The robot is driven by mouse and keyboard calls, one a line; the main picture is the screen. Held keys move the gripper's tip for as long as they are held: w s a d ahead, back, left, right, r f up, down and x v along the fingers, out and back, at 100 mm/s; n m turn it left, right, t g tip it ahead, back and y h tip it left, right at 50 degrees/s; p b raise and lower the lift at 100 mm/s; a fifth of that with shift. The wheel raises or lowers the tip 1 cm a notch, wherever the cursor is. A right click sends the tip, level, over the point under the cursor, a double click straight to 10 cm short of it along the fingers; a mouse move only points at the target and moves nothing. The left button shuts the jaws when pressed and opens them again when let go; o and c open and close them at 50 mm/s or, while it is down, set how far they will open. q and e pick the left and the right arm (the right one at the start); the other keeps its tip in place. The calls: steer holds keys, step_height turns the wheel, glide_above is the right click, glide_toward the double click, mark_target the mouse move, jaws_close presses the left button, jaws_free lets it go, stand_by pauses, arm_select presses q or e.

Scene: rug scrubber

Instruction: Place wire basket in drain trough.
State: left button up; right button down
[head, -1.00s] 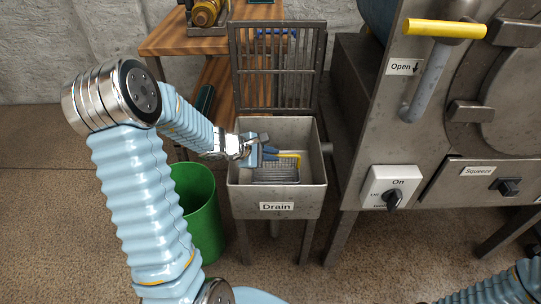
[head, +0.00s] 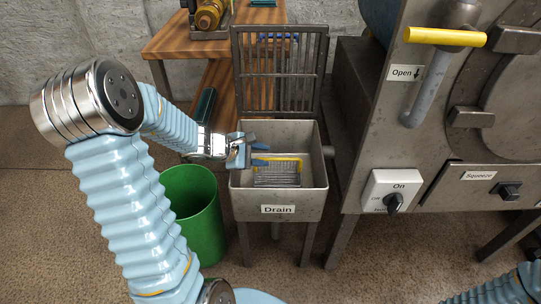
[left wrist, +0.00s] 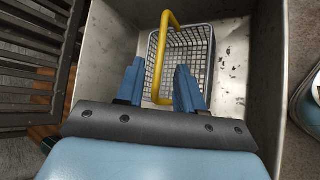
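The wire basket (head: 277,176), a small grey mesh with a yellow handle, sits inside the grey metal drain trough (head: 240,196). In the left wrist view the basket (left wrist: 196,58) lies on the trough floor, with its yellow handle (left wrist: 161,48) raised over it. My left gripper (head: 260,150) is at the trough's left side, above and left of the basket. In the left wrist view its blue fingers (left wrist: 159,88) are spread apart with nothing held between them, and the basket lies beyond the tips. My right gripper is out of view.
A slatted metal lid (head: 277,70) stands upright behind the trough. A green bucket (head: 190,215) is to its left, and a wooden shelf (head: 170,40) behind. A large metal machine (head: 440,150) with labelled controls stands to the right.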

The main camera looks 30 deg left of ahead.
arm_select(q)
steer(key=v, duration=0.7)
steer(key=shift+p, duration=0.45)
